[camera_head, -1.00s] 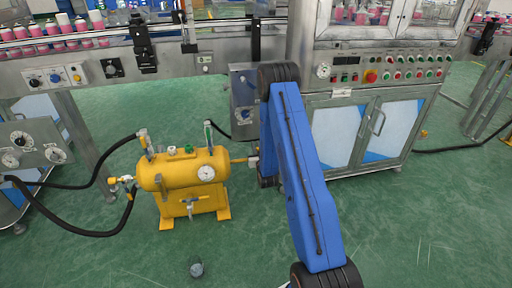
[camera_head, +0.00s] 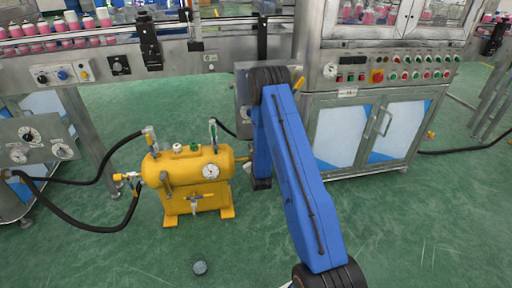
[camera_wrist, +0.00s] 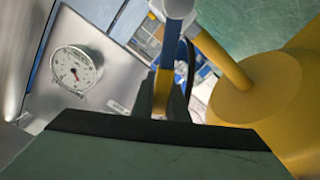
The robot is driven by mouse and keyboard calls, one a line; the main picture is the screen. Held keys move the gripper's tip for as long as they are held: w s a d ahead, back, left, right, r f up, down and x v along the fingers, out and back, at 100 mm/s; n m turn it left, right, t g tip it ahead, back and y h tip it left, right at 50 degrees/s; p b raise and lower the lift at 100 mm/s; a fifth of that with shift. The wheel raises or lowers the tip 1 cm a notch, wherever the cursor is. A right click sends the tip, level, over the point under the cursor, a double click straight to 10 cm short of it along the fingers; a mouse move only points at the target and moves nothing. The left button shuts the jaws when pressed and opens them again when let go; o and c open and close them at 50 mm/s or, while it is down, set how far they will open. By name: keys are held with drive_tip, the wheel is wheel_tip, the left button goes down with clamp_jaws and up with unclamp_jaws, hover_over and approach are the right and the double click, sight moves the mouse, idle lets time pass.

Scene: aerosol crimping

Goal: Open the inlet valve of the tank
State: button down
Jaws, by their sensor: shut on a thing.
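The yellow tank (camera_head: 190,170) stands on the floor left of my blue arm in the head view, with a gauge and fittings on it. A yellow pipe runs from its right end towards my arm. In the wrist view the tank (camera_wrist: 285,100) fills the right side, and its pipe (camera_wrist: 222,60) runs up to a pale valve body (camera_wrist: 181,8). My gripper (camera_wrist: 165,98) is shut on the valve's handle (camera_wrist: 170,50), a narrow bar with a blue-grey upper part and a yellow lower part. In the head view my arm hides the gripper and valve.
A steel machine cabinet (camera_head: 345,135) stands behind and right of my arm. A grey box with a dial (camera_wrist: 75,70) is close on the left in the wrist view. Black hoses (camera_head: 75,183) lead left from the tank. A small round object (camera_head: 200,268) lies on the open green floor.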

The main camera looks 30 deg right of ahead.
sight(246, 159)
drive_tip(key=a+n, duration=0.1)
drive_tip(key=f+n, duration=0.1)
drive_tip(key=shift+w+a+f+n, duration=0.25)
drive_tip(key=shift+a+n, duration=0.05)
drive_tip(key=shift+a, duration=0.1)
drive_tip(key=shift+w+a+f+n, duration=0.1)
drive_tip(key=shift+a+f+n, duration=0.35)
drive_tip(key=shift+n, duration=0.35)
drive_tip(key=shift+w+a+f+n, duration=0.1)
drive_tip(key=shift+a+f+n, duration=0.2)
drive_tip(key=shift+f+n, duration=0.4)
drive_tip(key=shift+r, duration=0.1)
drive_tip(key=c, duration=1.7)
unclamp_jaws()
drive_tip(key=shift+c, duration=0.2)
drive_tip(key=v, duration=1.7)
drive_tip(key=shift+s, duration=0.2)
drive_tip(key=shift+a+r, duration=0.1)
